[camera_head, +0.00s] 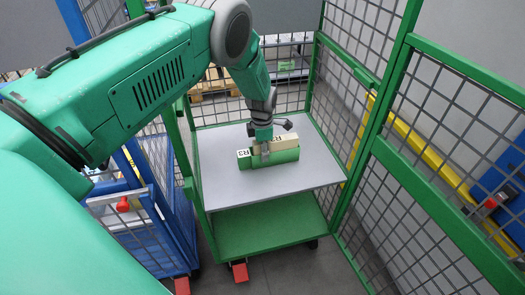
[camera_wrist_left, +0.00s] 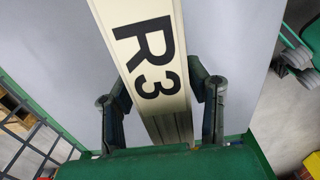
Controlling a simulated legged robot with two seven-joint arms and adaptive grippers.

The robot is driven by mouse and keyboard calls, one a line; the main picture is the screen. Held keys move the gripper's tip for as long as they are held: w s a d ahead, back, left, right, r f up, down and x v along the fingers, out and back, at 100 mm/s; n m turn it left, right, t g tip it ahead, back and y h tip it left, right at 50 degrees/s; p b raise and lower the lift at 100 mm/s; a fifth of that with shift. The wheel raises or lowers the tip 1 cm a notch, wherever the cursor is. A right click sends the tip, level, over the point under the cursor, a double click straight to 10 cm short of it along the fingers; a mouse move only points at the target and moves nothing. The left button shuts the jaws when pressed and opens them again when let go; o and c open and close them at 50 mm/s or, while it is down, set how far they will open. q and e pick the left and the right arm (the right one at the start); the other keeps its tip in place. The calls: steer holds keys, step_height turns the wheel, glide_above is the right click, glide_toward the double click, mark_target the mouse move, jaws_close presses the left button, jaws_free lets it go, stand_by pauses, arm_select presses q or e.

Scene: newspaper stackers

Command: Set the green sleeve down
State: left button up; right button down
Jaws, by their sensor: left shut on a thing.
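The green sleeve (camera_head: 274,159) is at the grey top shelf (camera_head: 310,178) of a green cart in the head view. It has a green front and a pale part behind, with R3 lettering. I cannot tell whether it touches the shelf or hovers slightly above it. My left gripper (camera_head: 263,150) comes down from above and is shut on it near its middle. In the left wrist view, a pale strip marked R3 (camera_wrist_left: 151,55) lies between the two fingers (camera_wrist_left: 165,105). The fingers hide part of the sleeve. My right gripper is not in view.
The cart has a lower green shelf (camera_head: 265,228) and mesh sides (camera_head: 400,110). A blue mesh cart (camera_head: 160,225) stands at the left. The grey shelf around the sleeve is clear. Yellow and blue equipment is beyond the right mesh.

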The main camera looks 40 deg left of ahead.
arm_select(q)
steer(key=o, duration=1.3)
steer(key=shift+c, duration=0.2)
steer(key=shift+a, duration=0.1)
steer(key=shift+r, duration=0.4)
step_height(320, 180, up, 11)
steer(key=shift+r+p, duration=0.2)
steer(key=shift+p, duration=0.7)
steer(key=shift+s+f, duration=0.1)
